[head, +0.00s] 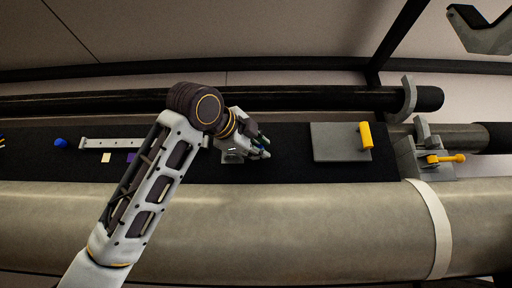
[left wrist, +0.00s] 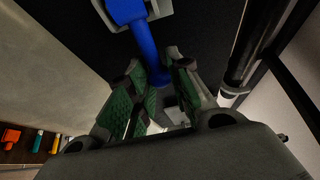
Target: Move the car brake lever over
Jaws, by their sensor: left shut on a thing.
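My left gripper (head: 262,148) is over the dark strip near the middle of the head view. In the left wrist view its green-padded fingers (left wrist: 156,78) are closed around the lower end of a blue lever (left wrist: 144,45). The lever's wider upper end meets a pale grey mount (left wrist: 160,8). In the head view the gripper covers most of this lever, and a grey base (head: 235,157) shows beside the gripper. I cannot tell how far the lever has turned. My right gripper is not in view.
A grey plate (head: 334,147) with a yellow handle (head: 366,135) lies right of the gripper. Farther right is a grey fitting with a yellow lever (head: 445,158). A pale slotted rail (head: 110,143) and a blue piece (head: 61,142) lie left. A thick beige spar (head: 320,230) runs along the front.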

